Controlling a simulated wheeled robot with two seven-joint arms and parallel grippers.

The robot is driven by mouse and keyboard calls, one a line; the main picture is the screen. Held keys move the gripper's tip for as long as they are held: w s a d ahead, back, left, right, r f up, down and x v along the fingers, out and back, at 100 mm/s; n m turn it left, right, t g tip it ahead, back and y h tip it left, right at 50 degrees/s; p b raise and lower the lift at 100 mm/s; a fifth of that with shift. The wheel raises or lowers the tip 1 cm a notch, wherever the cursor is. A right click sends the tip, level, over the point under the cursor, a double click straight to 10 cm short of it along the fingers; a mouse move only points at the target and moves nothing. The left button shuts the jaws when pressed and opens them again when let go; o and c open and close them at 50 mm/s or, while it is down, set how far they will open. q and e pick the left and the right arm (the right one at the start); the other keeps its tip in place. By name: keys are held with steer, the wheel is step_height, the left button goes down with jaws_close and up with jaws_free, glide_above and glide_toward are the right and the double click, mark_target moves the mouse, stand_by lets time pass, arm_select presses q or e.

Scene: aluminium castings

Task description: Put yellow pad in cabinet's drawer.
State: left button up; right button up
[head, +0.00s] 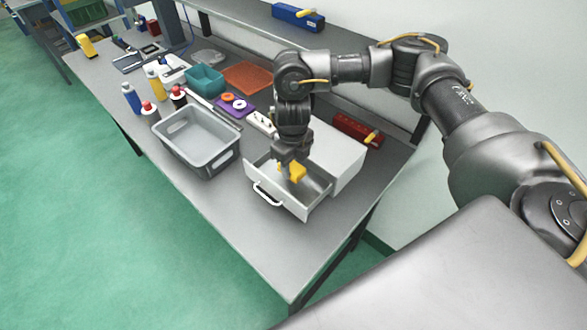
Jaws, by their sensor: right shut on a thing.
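The yellow pad (298,172) is held by my right gripper (294,166), which is shut on it. The pad is over or inside the open drawer (266,194) of the white cabinet (338,155); I cannot tell whether it touches the drawer floor. The drawer is pulled out toward the front edge of the bench and has a white handle on its front. The gripper points down and partly hides the pad and the drawer's back part. My left gripper is not in view.
A grey bin (203,165) stands left of the drawer. Bottles, a teal tray (205,79) and an orange mat (247,77) lie farther back. A red box (357,129) is behind the cabinet. The bench (287,255) is clear in front of the drawer.

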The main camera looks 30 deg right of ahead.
mark_target(293, 165)
steer(key=shift+w+d+f, duration=0.1)
steer(key=shift+w+f, duration=0.05)
steer(key=shift+f, duration=0.8)
steer(key=shift+w+d+f, duration=0.1)
steer(key=shift+f, duration=0.85)
steer(key=shift+s+f, duration=0.1)
steer(key=shift+f, duration=0.05)
steer(key=o, duration=0.7)
steer(key=shift+r, duration=0.4)
step_height(293, 165, up, 12)
steer(key=shift+f+b, duration=0.2)
steer(key=shift+b, duration=0.3)
